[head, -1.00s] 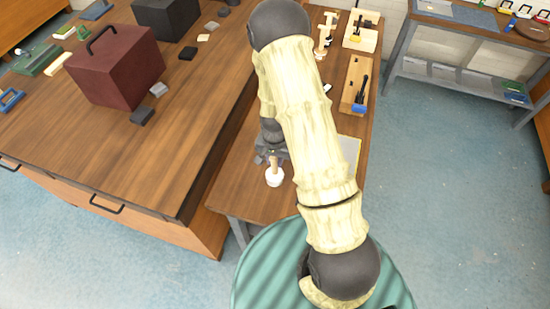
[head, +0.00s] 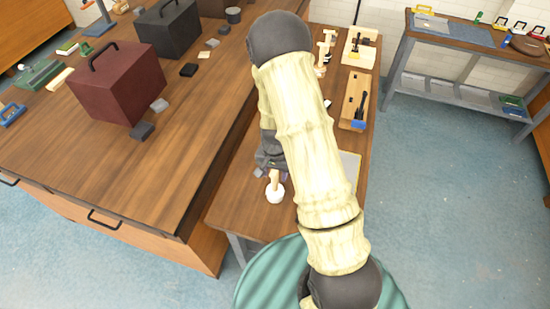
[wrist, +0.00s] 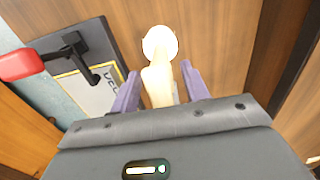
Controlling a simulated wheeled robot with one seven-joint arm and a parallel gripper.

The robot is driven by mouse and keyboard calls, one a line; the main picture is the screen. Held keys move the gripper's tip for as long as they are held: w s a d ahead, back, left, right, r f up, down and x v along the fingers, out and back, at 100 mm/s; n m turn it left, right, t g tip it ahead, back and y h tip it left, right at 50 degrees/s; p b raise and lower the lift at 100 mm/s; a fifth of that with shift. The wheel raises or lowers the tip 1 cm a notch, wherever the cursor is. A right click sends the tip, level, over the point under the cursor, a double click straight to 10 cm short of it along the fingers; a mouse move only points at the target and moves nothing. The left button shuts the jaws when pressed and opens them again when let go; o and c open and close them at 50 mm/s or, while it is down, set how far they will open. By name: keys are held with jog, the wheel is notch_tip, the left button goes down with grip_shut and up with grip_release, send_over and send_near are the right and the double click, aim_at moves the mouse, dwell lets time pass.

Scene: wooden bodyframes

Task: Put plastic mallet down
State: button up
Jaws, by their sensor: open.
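The plastic mallet (head: 275,194) has a pale white head and a light handle. In the head view it is at the near part of the narrow wooden table, just below my gripper (head: 268,168). In the wrist view the mallet (wrist: 160,45) has its head beyond the fingertips and its handle between the two purple fingers. My gripper (wrist: 158,82) is open around the handle, with small gaps visible. My arm hides part of the table. I cannot tell whether the mallet rests fully on the table.
A board with a yellow-edged sheet (wrist: 92,90) and a red-and-black tool (wrist: 45,60) lies left in the wrist view. A wooden tray (head: 355,100) with tools stands farther along the table. A large workbench (head: 120,165) with a maroon box (head: 118,85) adjoins at left.

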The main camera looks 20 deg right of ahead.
notch_tip(320, 180, up, 10)
jog(key=shift+r+b, duration=0.1)
jog(key=shift+b, duration=0.8)
jog(key=s+r+n+t, duration=0.2)
jog(key=s+r+n, duration=0.4)
jog(key=s+r, duration=0.4)
jog(key=shift+s+n+t, duration=0.3)
jog(key=shift+s+n, duration=0.1)
jog(key=shift+s, duration=0.2)
dwell(0.5)
